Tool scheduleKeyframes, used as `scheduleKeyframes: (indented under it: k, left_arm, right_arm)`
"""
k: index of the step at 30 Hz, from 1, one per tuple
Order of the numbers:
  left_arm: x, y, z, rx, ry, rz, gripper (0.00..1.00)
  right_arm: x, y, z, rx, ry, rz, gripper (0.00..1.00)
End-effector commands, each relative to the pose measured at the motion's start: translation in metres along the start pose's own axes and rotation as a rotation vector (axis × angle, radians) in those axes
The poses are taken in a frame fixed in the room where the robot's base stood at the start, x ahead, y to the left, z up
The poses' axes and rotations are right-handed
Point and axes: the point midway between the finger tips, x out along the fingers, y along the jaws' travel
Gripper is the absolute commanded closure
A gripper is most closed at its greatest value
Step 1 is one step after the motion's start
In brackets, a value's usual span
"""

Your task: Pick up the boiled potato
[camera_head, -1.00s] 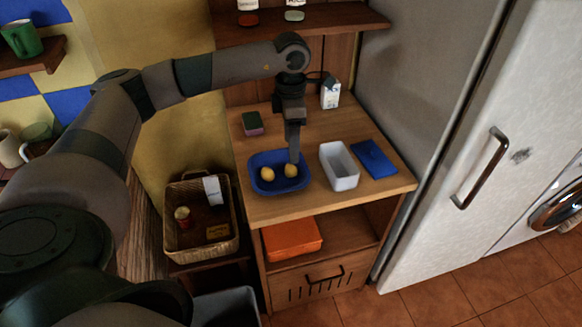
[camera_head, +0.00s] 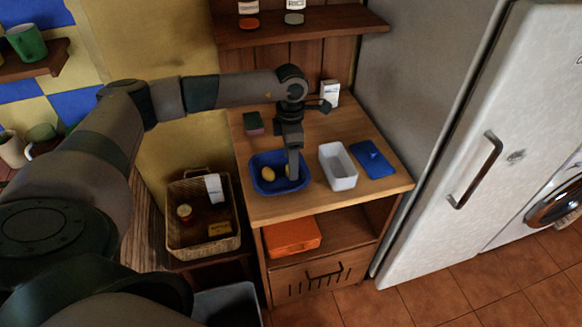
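Two yellow potatoes lie in a blue tray (camera_head: 266,188) on the wooden counter. The left potato (camera_head: 268,174) is in plain view. The right potato (camera_head: 287,171) is mostly hidden behind my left gripper. My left gripper (camera_head: 293,177) points down into the right part of the tray, at the right potato. Its fingers look like one narrow bar from here, so I cannot tell whether they are open or shut on the potato. My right gripper is not in view.
A white container (camera_head: 338,180) and a blue lid (camera_head: 374,160) sit right of the tray. A sponge (camera_head: 253,124) and a carton (camera_head: 330,93) stand behind. A shelf (camera_head: 300,24) hangs above. The fridge (camera_head: 500,130) is at right, a wicker basket (camera_head: 203,247) at left.

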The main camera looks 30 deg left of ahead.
Motion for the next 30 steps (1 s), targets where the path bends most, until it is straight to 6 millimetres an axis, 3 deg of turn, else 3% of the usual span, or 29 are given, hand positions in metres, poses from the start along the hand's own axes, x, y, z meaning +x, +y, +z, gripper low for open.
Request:
scheduleKeyframes:
  k: [7,21,27,30]
  left_arm:
    - [0.021,0.000,0.000,0.000,0.000,-0.001,0.43]
    - [0.023,0.000,0.000,0.000,0.000,0.000,0.43]
    - [0.022,0.000,0.000,0.000,0.000,0.000,0.86]
    - [0.022,0.000,0.000,0.000,0.000,0.000,0.86]
  right_arm:
    - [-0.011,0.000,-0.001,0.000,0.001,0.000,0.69]
    - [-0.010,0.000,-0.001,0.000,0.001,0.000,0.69]
    - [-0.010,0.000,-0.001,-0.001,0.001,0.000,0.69]
    - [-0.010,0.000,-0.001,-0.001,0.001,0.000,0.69]
